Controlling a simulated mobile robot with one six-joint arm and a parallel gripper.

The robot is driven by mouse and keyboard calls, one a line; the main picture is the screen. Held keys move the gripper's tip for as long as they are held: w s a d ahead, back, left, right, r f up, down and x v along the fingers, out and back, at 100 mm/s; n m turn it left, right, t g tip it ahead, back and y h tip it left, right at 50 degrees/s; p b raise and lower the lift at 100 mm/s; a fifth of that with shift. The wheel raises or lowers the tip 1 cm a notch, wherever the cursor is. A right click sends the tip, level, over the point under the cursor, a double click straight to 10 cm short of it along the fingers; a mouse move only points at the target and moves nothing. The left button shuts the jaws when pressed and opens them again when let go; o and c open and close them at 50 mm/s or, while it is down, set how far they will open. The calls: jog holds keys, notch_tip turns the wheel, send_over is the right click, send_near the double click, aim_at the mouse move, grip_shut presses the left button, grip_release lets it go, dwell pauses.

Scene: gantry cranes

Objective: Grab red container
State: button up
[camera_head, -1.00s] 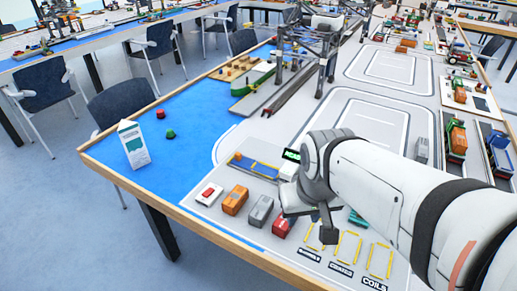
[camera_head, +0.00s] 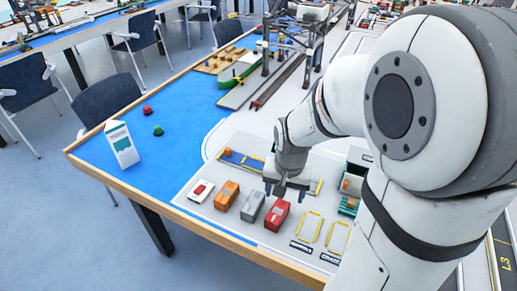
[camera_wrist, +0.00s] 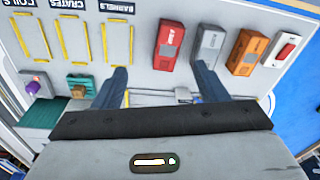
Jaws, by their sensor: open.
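The red container (camera_head: 277,215) stands at the right end of a row on the table's grey printed mat. In the wrist view it (camera_wrist: 172,43) lies ahead of the fingers, between their lines and nearer the right one. My gripper (camera_head: 287,190) hangs just behind and above the red container, pointing down. In the wrist view my gripper (camera_wrist: 160,78) has its two fingers wide apart with nothing between them. I cannot tell its exact height above the mat.
A grey container (camera_head: 252,206), an orange container (camera_head: 227,195) and a small white-and-red block (camera_head: 201,191) stand left of it. Empty yellow-outlined slots (camera_head: 309,226) lie to the right. A milk carton (camera_head: 122,146) stands on the blue area. Crane legs (camera_head: 312,50) rise behind.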

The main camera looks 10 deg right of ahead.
aim_at(277, 212)
jog(key=w+f+m, duration=0.1)
jog(key=f, duration=0.1)
jog(key=w+f+m+p, duration=0.1)
jog(key=f, duration=0.2)
jog(key=w+f+m+g, duration=0.1)
jog(key=f, duration=0.1)
jog(key=shift+w+f, duration=0.35)
jog(key=shift+f, duration=0.05)
jog(key=shift+w+a+f+p, duration=0.1)
jog(key=shift+f+p, duration=0.15)
jog(key=shift+f, duration=1.8)
jog(key=shift+w+a+f+p, duration=0.1)
jog(key=shift+f+p, duration=0.15)
jog(key=shift+f, duration=1.8)
jog(key=c, duration=1.1)
jog(key=shift+r, duration=0.15)
